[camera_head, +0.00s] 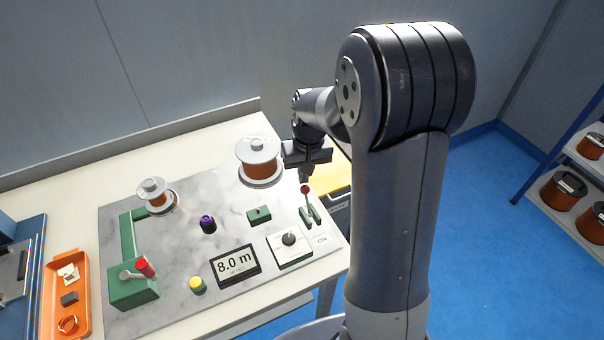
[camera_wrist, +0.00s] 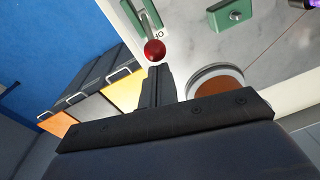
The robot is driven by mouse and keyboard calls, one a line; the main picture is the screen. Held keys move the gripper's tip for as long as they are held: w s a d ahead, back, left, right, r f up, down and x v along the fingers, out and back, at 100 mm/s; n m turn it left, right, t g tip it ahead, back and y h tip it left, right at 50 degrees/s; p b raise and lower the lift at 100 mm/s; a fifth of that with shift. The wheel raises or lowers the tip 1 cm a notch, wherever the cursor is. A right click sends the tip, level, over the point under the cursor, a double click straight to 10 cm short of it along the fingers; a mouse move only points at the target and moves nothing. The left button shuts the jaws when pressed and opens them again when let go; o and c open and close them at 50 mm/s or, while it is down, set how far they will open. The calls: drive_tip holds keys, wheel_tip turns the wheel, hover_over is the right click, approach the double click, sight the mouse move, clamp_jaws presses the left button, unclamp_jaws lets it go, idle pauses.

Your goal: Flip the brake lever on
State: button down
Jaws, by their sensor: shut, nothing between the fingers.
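The brake lever has a red ball knob (camera_head: 305,189) on a thin stem rising from a green bracket (camera_head: 310,216), at the right edge of the marble panel. The stem stands toward the back, away from the ON label (camera_head: 321,239) in front. In the wrist view the knob (camera_wrist: 154,49) is just beyond my fingertips, partly covering a second label (camera_wrist: 158,35). My gripper (camera_head: 305,178) is shut and empty, pointing down just behind the knob. I cannot tell whether it touches the knob. In the wrist view the fingers (camera_wrist: 157,70) show as one dark block.
A large copper spool (camera_head: 259,160) stands close to the left of my gripper. A rotary knob box (camera_head: 289,246), a display reading 8.0 m (camera_head: 235,265) and a small green block (camera_head: 259,215) lie nearby. Bins with a yellow one (camera_wrist: 124,91) stand beside the table edge.

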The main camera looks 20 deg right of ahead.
sight(308, 187)
drive_tip(key=shift+s+d+t+b, duration=0.2)
drive_tip(key=shift+s+t+b, duration=0.65)
drive_tip(key=shift+b, duration=0.8)
drive_tip(key=shift+s+d+t+b, duration=0.15)
drive_tip(key=shift+s+t+b, duration=0.7)
drive_tip(key=shift+b, duration=0.75)
drive_tip(key=s+t+b, duration=0.1)
drive_tip(key=b, duration=0.2)
drive_tip(key=s+r+t+y+b, duration=0.1)
drive_tip(key=b, duration=0.1)
drive_tip(key=shift+s+d+t, duration=0.25)
drive_tip(key=shift+s+t, duration=0.05)
drive_tip(key=shift+r+p, duration=0.35)
drive_tip(key=shift+r, duration=0.45)
drive_tip(key=shift+r, duration=0.1)
